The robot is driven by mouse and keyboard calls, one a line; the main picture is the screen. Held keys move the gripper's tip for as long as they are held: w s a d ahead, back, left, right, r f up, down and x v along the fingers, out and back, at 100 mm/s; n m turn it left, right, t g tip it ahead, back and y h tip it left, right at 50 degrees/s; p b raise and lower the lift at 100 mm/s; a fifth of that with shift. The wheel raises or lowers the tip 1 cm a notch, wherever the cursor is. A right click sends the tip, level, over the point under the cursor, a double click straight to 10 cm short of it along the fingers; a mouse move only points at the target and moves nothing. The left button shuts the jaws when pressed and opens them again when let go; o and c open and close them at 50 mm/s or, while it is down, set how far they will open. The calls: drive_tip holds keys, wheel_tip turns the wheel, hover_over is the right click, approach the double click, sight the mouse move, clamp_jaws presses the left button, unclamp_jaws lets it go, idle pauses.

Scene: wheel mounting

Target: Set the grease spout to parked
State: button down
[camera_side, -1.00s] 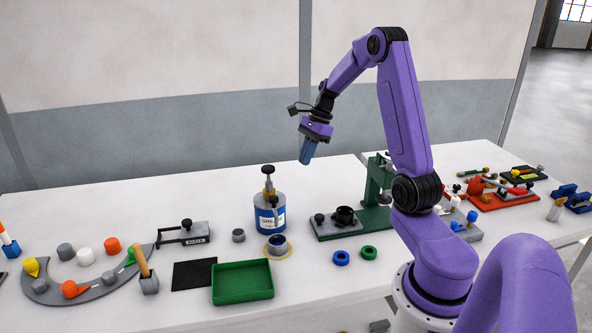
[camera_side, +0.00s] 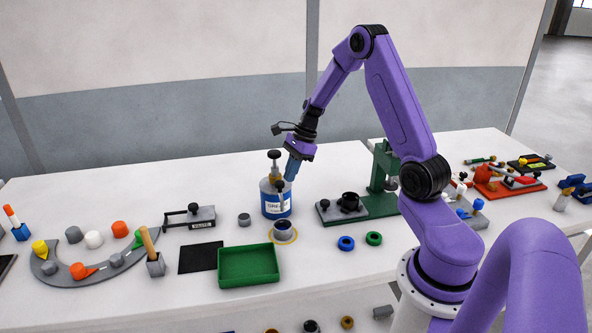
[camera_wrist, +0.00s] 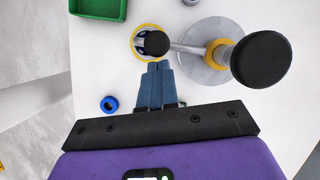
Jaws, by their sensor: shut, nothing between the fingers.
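The grease canister (camera_side: 276,206) is a grey can with a blue label band and a black pump knob (camera_side: 275,155) on a brass-coloured neck. In the wrist view, its metal spout (camera_wrist: 187,47) reaches left from the neck and ends in a small black knob (camera_wrist: 152,43) over the yellow ring. My gripper (camera_side: 290,178) is shut and empty, beside the can's top at the spout. In the wrist view, its blue fingertips (camera_wrist: 158,65) are just below the spout's knob; whether they touch it I cannot tell.
A grey cup (camera_side: 283,229) stands in a yellow ring in front of the can. A green tray (camera_side: 248,280) lies front left. A green press (camera_side: 384,170) stands to the right, and blue and green rings lie before it. Clear table lies behind the can.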

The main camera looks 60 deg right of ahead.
sight(278, 182)
drive_tip(key=shift+a, duration=0.1)
idle(0.3)
drive_tip(key=shift+w+a+m, duration=0.1)
drive_tip(key=shift+a+m, duration=0.05)
drive_tip(key=shift+m, duration=0.25)
drive_tip(key=shift+a, duration=0.2)
drive_tip(key=shift+w+a+m+t+h, duration=0.3)
drive_tip(key=shift+a+m, duration=0.2)
drive_tip(key=shift+m, duration=0.3)
drive_tip(key=shift+w+a+m+t+h, duration=0.25)
drive_tip(key=shift+a+m, duration=0.2)
drive_tip(key=shift+m, duration=0.35)
drive_tip(key=w+a+m+t+h, duration=0.1)
drive_tip(key=w+a+m+h, duration=0.1)
drive_tip(key=w+m, duration=0.4)
drive_tip(key=shift+w+a+m, duration=0.3)
drive_tip(key=shift+a+m, duration=0.2)
drive_tip(key=shift+m, duration=0.3)
drive_tip(key=shift+h, duration=0.25)
